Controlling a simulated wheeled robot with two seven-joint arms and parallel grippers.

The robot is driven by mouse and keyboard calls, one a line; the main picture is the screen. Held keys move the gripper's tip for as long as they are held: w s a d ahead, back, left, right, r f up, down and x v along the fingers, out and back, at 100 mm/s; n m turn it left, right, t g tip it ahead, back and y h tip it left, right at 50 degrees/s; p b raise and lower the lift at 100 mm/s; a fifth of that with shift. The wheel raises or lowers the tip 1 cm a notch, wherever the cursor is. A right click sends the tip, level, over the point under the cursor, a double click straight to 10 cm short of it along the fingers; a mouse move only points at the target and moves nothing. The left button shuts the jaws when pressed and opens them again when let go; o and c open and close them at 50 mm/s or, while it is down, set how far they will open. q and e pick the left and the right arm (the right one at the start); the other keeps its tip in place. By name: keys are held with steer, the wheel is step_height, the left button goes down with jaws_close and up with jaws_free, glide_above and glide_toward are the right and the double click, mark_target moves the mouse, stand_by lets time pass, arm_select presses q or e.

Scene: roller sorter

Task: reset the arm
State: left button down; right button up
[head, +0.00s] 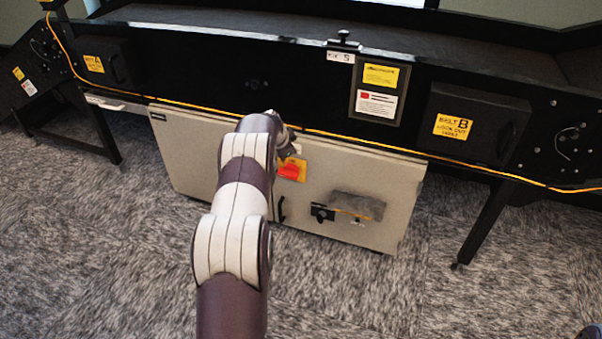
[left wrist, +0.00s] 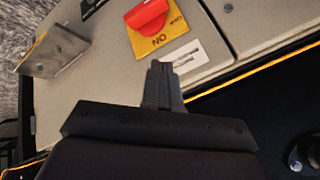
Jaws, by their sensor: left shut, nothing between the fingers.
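My left arm (head: 240,200) reaches up the middle of the head view to the pale cabinet (head: 395,185) under the conveyor. In the left wrist view my left gripper (left wrist: 161,66) is shut and empty, its fingertips close to a small white label (left wrist: 186,57). It appears just beside the red rotary switch (left wrist: 147,14) on its yellow plate (left wrist: 160,38); contact cannot be told. In the head view the switch (head: 291,171) shows just right of my wrist, and the fingertips are mostly hidden. My right gripper is not in view.
The black conveyor frame (head: 300,75) runs across above the cabinet, with a yellow cord (head: 480,170) along its lower edge. A black latch (head: 322,213) and grey metal plate (head: 358,205) are on the cabinet front. The carpet (head: 130,250) in front is clear.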

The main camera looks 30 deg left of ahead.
arm_select(q)
steer(key=s+a+r+p, duration=0.2)
steer(key=s+a+r, duration=0.1)
steer(key=s+r, duration=0.3)
steer(key=shift+r+p, duration=0.3)
steer(key=shift+r, duration=0.45)
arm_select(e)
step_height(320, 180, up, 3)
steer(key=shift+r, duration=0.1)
